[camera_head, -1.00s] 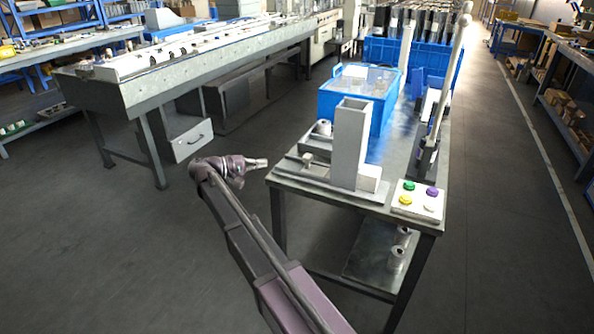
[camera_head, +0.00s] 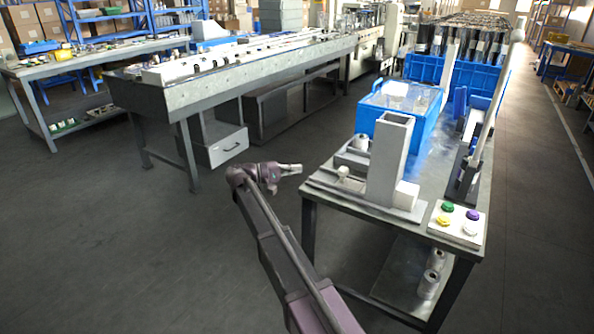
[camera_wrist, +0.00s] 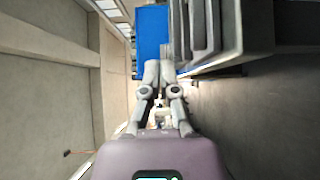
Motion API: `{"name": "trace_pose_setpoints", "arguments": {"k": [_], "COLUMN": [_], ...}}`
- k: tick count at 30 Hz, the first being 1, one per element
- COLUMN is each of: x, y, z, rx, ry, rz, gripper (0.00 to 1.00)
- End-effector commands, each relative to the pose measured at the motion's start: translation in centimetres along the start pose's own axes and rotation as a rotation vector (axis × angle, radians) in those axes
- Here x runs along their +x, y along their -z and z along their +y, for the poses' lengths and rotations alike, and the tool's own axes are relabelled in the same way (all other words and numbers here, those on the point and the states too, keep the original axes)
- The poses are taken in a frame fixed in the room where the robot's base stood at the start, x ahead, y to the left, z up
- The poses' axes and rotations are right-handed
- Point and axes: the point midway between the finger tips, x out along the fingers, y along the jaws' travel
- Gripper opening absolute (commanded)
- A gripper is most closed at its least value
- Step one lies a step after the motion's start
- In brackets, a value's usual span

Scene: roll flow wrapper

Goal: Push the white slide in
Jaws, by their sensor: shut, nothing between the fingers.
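On the near end of the work table stands a fixture with a tall grey upright chute (camera_head: 391,160) on a flat base. A pale round knob (camera_head: 343,171) sits on the base left of the chute. A white block (camera_head: 406,195) sits at the chute's right foot. I cannot tell for certain which of these parts is the white slide. My gripper (camera_head: 291,169) is shut and empty, left of the table's near left corner and apart from the fixture. The wrist view shows its closed fingers (camera_wrist: 165,72) with grey fixture-like surfaces (camera_wrist: 225,35) at upper right, cut off by the frame.
The work table (camera_head: 452,172) also carries a button panel (camera_head: 458,222), a blue bin (camera_head: 377,120) and an upright lever (camera_head: 488,110). A long machine bench (camera_head: 240,82) with a drawer unit stands behind left. The floor left of my arm is clear.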

Motion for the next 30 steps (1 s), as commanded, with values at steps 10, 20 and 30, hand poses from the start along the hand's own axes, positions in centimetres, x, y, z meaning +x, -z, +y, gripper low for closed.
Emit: {"name": "trace_pose_setpoints", "arguments": {"k": [10,20,30], "x": [4.9,9.3,10.9], "y": [-0.1,-1.3,-2.8], "z": [0.0,0.0,0.0], "rx": [0.000,0.000,0.000], "ry": [0.000,0.000,0.000], "rz": [0.000,0.002,0.002], "gripper": [0.00,0.00,0.00]}}
